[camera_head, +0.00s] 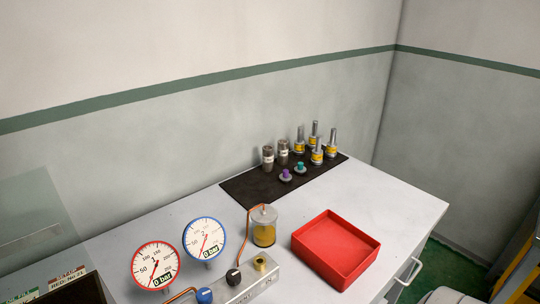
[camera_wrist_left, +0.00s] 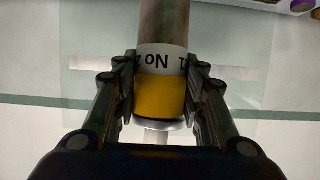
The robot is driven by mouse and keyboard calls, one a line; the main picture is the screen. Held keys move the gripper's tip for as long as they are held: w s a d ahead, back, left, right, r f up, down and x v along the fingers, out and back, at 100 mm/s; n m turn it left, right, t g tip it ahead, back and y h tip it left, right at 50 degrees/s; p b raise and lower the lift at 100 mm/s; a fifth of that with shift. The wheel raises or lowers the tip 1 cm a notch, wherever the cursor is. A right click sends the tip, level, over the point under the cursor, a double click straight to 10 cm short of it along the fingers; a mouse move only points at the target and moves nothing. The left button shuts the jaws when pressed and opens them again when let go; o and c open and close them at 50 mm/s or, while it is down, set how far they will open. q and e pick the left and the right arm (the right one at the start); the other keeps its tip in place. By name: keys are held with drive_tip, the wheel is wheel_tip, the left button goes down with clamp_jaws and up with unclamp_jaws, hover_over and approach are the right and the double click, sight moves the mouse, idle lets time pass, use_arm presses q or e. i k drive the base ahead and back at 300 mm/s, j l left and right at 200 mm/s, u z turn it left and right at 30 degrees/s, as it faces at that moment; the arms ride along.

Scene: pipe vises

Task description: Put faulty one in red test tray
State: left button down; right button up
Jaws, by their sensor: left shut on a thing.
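My left gripper (camera_wrist_left: 162,78) is shut on a cylindrical part (camera_wrist_left: 160,97) in the left wrist view. The part has a brownish metal body, a white label with partly hidden black letters, a yellow band and a metal rim. The red tray (camera_head: 335,248) lies on the bench in the head view, right of centre, and looks empty. Several silver cylinders with yellow bands (camera_head: 317,151) and two dark grey cylinders with white labels (camera_head: 267,158) stand on a black mat (camera_head: 245,188). Neither gripper shows in the head view, and my right gripper is out of sight.
A purple knob (camera_head: 286,175) and a teal knob (camera_head: 300,167) lie on the mat. Two dial gauges (camera_head: 155,266) (camera_head: 204,239), a yellow-filled vessel (camera_head: 264,232) and a metal block (camera_head: 245,284) occupy the front. The bench (camera_head: 405,205) is clear right of the mat.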

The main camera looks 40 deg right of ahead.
sight(326, 241)
drive_tip(key=l, duration=1.35)
drive_tip(key=k+l, duration=0.1)
drive_tip(key=l, duration=1.2)
